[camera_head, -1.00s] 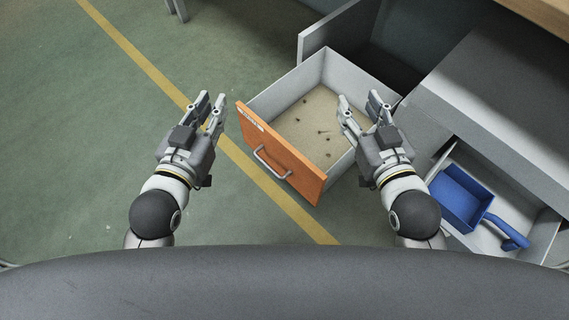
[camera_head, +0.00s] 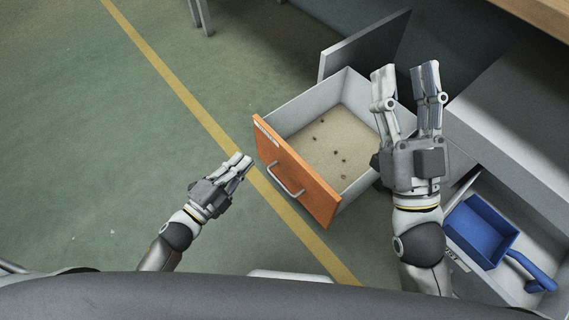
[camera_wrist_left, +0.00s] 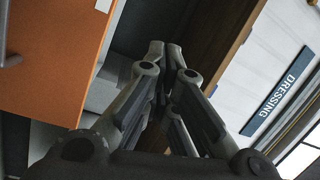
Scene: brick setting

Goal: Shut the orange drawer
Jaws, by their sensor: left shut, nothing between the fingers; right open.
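The orange drawer (camera_head: 298,172) is pulled well out from the grey cabinet, with a silver handle (camera_head: 286,182) on its orange front. Small dark bits lie on its beige bottom. My left gripper (camera_head: 243,161) is shut and empty, just left of the drawer front and apart from it as far as I can see. In the left wrist view the orange front (camera_wrist_left: 50,50) is at the upper left, and the fingers (camera_wrist_left: 168,55) are together. My right gripper (camera_head: 405,75) is open and empty, over the drawer's right side and partly hiding its right wall.
A second open drawer (camera_head: 540,262) at the lower right holds a blue dustpan (camera_head: 480,230). A grey panel (camera_head: 365,45) stands open behind the orange drawer. The green floor with a yellow line (camera_head: 190,105) is clear to the left.

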